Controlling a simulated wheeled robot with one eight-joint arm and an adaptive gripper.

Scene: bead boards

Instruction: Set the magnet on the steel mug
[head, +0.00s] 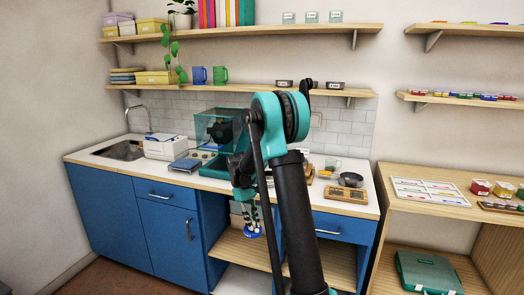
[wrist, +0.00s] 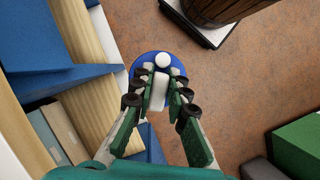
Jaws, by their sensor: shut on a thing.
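My gripper (head: 251,226) hangs in front of the open shelves under the counter. It also shows in the wrist view (wrist: 160,88), with its fingers closed on the white stem of a blue disc with a white knob. This disc (wrist: 146,60) looks like the magnet; its blue edge shows below the fingers in the head view (head: 253,235). The fingers hide part of it. I cannot clearly pick out the steel mug. A small pale cup (head: 333,163) stands on the counter, but its material is too small to tell.
The white counter (head: 110,163) carries a dark bowl (head: 351,179), a wooden tray (head: 345,194) and a white machine (head: 166,146). Blue and green mugs (head: 220,75) stand on the shelf above. In the wrist view, a wooden tub (wrist: 220,10) and a green box (wrist: 298,145) flank open floor.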

